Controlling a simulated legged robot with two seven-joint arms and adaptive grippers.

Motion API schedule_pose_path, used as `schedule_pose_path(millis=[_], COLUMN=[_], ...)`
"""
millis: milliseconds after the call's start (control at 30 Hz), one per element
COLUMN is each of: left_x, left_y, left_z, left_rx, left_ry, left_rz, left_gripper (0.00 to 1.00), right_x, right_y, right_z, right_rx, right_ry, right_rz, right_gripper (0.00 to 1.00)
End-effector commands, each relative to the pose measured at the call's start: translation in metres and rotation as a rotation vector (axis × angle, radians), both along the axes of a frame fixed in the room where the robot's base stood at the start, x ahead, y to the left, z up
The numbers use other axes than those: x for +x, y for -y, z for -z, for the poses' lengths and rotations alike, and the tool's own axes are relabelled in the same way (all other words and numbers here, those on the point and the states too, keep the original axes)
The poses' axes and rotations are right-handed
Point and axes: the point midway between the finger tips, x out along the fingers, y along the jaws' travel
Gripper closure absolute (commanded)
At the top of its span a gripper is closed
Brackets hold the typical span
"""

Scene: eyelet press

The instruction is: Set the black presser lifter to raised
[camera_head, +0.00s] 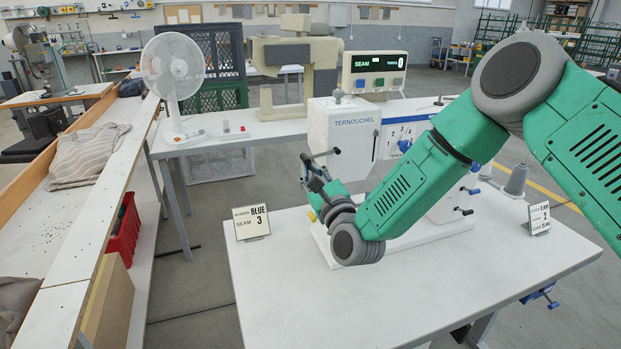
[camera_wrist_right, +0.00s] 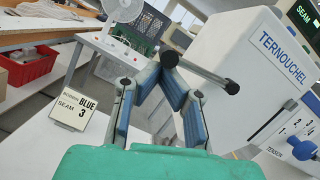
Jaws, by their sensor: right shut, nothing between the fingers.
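The white sewing machine marked TERNOUCHEL (camera_head: 344,121) stands on the white table; it also shows in the wrist view (camera_wrist_right: 252,45). The forearm hides part of the machine. My left gripper is out of view.
A card reading BLUE, SEAM 3 (camera_head: 251,222) stands on the table's left, with another card (camera_head: 540,217) at the right. A digital SEAM display (camera_head: 376,70) and a fan (camera_head: 173,68) stand behind. The table's front left is clear.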

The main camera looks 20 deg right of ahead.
Motion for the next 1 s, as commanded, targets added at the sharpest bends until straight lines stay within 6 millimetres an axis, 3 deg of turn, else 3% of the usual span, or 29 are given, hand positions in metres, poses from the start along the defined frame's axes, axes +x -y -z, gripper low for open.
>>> schedule_pose_path(millis=[433, 1000], left_x=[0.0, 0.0], left_y=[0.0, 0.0], left_z=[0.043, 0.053], left_rx=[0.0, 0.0], left_ry=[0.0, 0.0], left_rz=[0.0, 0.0], left_gripper=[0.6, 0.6], right_x=[0.0, 0.0], right_y=[-0.005, -0.007], right_z=[-0.019, -0.032], right_rx=[0.318, 0.309], right_ry=[-0.01, -0.01], right_rz=[0.001, 0.001], right_gripper=[1.0, 1.0])
